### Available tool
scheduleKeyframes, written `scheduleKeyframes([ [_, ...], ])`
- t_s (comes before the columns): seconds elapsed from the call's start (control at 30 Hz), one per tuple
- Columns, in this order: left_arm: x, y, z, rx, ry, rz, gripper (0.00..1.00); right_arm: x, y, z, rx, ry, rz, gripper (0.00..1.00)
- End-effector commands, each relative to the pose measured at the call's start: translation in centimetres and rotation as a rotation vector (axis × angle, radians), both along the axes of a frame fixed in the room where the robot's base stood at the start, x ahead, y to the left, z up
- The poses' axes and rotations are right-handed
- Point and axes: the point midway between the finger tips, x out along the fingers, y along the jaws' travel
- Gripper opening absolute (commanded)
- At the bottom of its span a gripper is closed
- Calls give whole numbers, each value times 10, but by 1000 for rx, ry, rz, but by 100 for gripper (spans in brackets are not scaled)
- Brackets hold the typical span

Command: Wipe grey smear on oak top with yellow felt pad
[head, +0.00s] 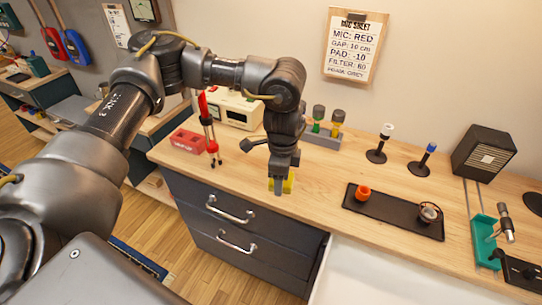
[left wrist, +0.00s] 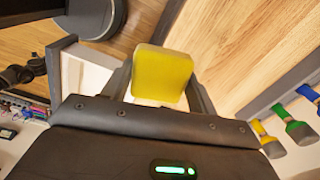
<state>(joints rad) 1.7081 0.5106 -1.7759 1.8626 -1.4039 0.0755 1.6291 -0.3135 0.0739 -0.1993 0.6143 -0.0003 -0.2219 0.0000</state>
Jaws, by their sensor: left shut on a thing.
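The yellow felt pad (head: 288,185) is at the oak top (head: 316,176), near its front edge, in the head view. My left gripper (head: 280,184) points down and is shut on the pad. In the left wrist view the pad (left wrist: 162,75) sits between the two fingers of my left gripper (left wrist: 160,88), with its yellow face showing. I cannot tell whether the pad touches the wood. I cannot make out the grey smear in either view; my arm and gripper hide part of the top. My right gripper is not in view.
A red box (head: 188,141) and a red-and-black stand (head: 209,125) are left of the gripper. A rack (head: 322,139) stands behind it. Bare wood separates gripper and tray.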

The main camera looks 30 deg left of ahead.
Motion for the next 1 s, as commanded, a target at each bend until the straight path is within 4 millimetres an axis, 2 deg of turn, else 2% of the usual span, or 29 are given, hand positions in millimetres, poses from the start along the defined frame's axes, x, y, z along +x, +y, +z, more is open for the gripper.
scheduleKeyframes([
  [0.03, 12, -2, 10, -1, 6, -75, 40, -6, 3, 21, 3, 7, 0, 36],
  [0.17, 41, 4, 8, 1, 6, -312, 40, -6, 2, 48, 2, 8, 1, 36],
  [0.3, 61, 20, -2, 2, 6, -558, 40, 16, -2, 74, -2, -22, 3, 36],
  [0.43, 69, 38, -17, 3, 6, -752, 40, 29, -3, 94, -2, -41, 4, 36],
  [0.7, 68, 62, -39, 7, 0, -985, 40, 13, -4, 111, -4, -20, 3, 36],
  [1.0, 67, 66, -45, 9, -3, -1020, 40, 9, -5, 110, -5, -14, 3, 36],
])
